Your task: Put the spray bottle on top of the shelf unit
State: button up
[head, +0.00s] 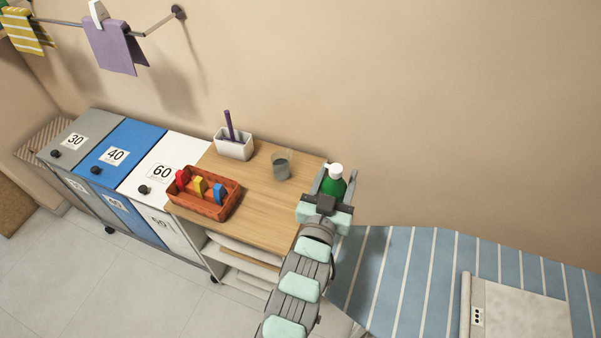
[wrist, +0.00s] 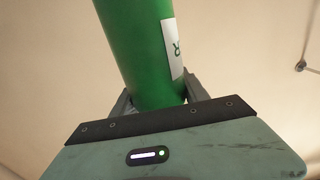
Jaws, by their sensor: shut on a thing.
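The spray bottle (head: 333,185) is green with a white top. It is between the fingers of my gripper (head: 333,190) at the right end of the shelf unit (head: 262,205). In the wrist view the green bottle (wrist: 145,50) with a white label fills the space between the fingers, and my gripper (wrist: 158,105) is shut on it. The shelf unit has a wooden top and shelves below. I cannot tell whether the bottle's base touches the top; my gripper and arm hide it.
On the wooden top stand a red-brown basket (head: 205,203) with coloured items, a white holder (head: 234,149) with a purple item, and a glass (head: 281,170). Bins (head: 160,180) stand at left. A striped blue surface (head: 420,275) lies at right. The top's middle front is clear.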

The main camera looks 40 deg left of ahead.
jog(key=s+a+r+y, duration=0.1)
jog(key=a, duration=0.4)
jog(key=s+a+r+n+g+y, duration=0.1)
jog(key=a+r, duration=0.1)
jog(key=a, duration=0.3)
jog(key=s+a+r+n+y, duration=0.1)
jog(key=s+a, duration=0.1)
jog(key=a, duration=0.4)
jog(key=shift+r+g, duration=0.3)
jog(key=shift+r, duration=0.05)
jog(key=shift+y, duration=0.4)
jog(key=shift+s+a+f+b, duration=0.15)
jog(key=shift+f+b, duration=0.55)
jog(key=shift+f, duration=4.3)
jog(key=shift+w+a+f+b, duration=0.15)
jog(key=shift+f+b, duration=0.5)
jog(key=shift+f, duration=4.3)
jog(key=o, duration=1.4)
jog(key=shift+f, duration=0.15)
jog(key=shift+s, duration=0.1)
jog(key=p+v, duration=0.1)
jog(key=v, duration=1.1)
jog(key=shift+p, duration=0.3)
